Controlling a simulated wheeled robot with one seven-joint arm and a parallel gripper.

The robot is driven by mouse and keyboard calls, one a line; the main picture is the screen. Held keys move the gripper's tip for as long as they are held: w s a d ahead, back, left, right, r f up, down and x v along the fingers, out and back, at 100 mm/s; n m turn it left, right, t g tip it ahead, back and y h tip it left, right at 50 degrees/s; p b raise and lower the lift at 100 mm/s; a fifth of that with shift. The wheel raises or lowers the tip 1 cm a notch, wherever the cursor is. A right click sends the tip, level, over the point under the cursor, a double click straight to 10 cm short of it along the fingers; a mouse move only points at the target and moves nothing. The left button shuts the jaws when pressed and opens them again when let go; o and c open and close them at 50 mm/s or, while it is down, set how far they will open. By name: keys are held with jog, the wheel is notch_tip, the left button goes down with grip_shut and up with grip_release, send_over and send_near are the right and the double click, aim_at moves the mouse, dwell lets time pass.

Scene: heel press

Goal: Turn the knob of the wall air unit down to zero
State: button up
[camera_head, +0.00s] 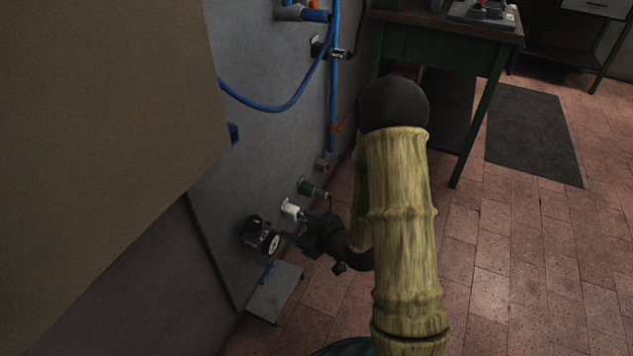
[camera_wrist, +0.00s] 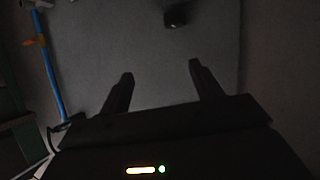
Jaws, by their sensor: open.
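The wall air unit (camera_head: 256,235) is a black device with a round white-faced gauge (camera_head: 271,244). It is mounted low on the grey wall panel. I cannot make out its knob clearly. My gripper (camera_head: 292,228) is just right of the unit in the head view, its fingers pointing toward the panel. In the wrist view my gripper (camera_wrist: 160,70) is open, with nothing between its two dark fingers. A dark part (camera_wrist: 175,14) shows at the top edge there, beyond the fingertips; it may belong to the unit, but most of it is cut off.
A white fitting (camera_head: 290,209) and a green cylinder (camera_head: 308,188) project from the panel (camera_head: 285,125) close to my gripper. A small grey shelf (camera_head: 274,292) is below the unit. A blue pipe (camera_head: 333,90) runs up the panel. A green-legged table (camera_head: 440,45) stands behind.

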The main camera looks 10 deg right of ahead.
jog(key=s+d+r+m+g+h+p, duration=0.1)
jog(key=d+r+g+h+p, duration=0.1)
jog(key=r+p, duration=0.8)
notch_tip(320, 180, up, 2)
jog(key=shift+d+m+h, duration=0.3)
jog(key=shift+d+h, duration=0.6)
jog(key=s+d+r+m+g+h, duration=0.1)
jog(key=s+r+m+g+h, duration=0.2)
jog(key=s, duration=0.4)
jog(key=s+d+r+m+g, duration=0.1)
jog(key=s+r+m+g, duration=0.3)
jog(key=s, duration=0.3)
notch_tip(320, 180, up, 25)
jog(key=p, duration=2.3)
jog(key=shift+d+f+n+p, duration=0.15)
jog(key=shift+d+n+p, duration=0.15)
jog(key=shift+n, duration=0.1)
